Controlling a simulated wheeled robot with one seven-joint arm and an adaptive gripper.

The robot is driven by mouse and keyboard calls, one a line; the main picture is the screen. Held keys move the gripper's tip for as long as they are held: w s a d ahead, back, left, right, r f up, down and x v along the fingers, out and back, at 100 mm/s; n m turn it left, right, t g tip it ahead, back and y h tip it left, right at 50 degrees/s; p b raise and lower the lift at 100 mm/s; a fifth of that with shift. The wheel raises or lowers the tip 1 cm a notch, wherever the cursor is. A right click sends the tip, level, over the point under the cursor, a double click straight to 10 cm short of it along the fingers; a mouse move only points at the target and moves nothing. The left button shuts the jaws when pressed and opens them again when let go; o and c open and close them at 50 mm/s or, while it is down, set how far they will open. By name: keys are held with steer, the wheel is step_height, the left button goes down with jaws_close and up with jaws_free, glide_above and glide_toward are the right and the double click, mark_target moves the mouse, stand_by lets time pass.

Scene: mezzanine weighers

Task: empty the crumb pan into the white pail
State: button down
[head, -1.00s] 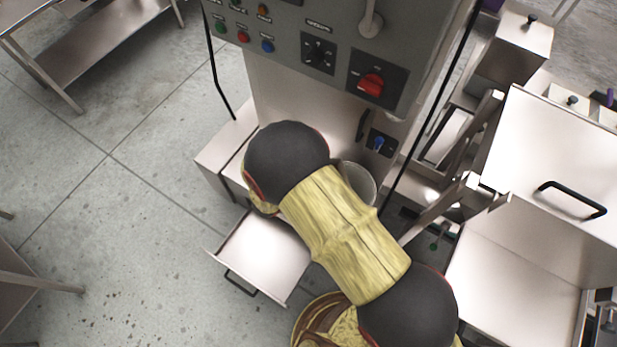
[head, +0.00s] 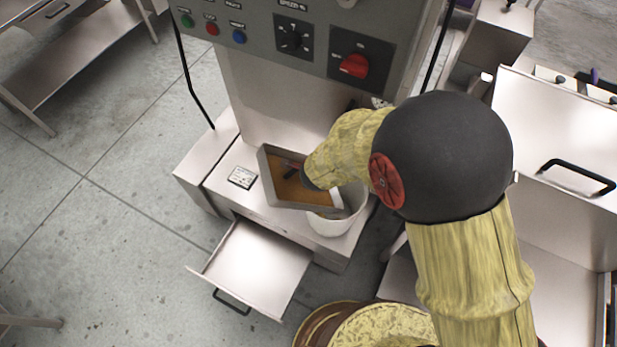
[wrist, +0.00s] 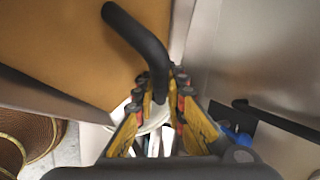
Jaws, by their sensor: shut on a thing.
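The crumb pan (head: 265,172) is a grey metal tray with a layer of brown crumbs inside. In the head view it is held above the machine's ledge, its right end over or very near the white pail. The white pail (head: 332,226) stands on the ledge, partly hidden by the pan and my arm. In the wrist view my gripper (wrist: 161,98) is shut on the pan's black bent handle (wrist: 135,38). The tan crumbs (wrist: 60,45) fill the upper left there, and a bit of the pail's white rim (wrist: 152,122) shows below the fingers.
An open, empty drawer (head: 255,262) juts out below the ledge. A small label plate (head: 241,177) lies left of the pan. The grey control panel (head: 310,35) rises behind. A steel bin with a black-handled lid (head: 560,140) stands at right.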

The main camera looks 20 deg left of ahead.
steer(key=shift+w+d+r+m+g+y+b, duration=0.35)
steer(key=shift+w+d+r+y+b, duration=0.35)
steer(key=shift+b, duration=0.55)
steer(key=shift+w+d+r+m+g+y+b, duration=0.15)
steer(key=shift+w+d+r+g+y+b, duration=0.45)
steer(key=shift+d+b, duration=0.45)
steer(key=w+d+m+g+y+b, duration=0.2)
steer(key=w+d+g+y+b, duration=0.1)
steer(key=w+d+y+b, duration=0.1)
steer(key=shift+w+d+f+y, duration=0.35)
steer(key=shift+w+d+y, duration=0.5)
steer(key=shift+d, duration=0.8)
steer(key=shift+w+g, duration=0.1)
steer(key=shift+g, duration=0.15)
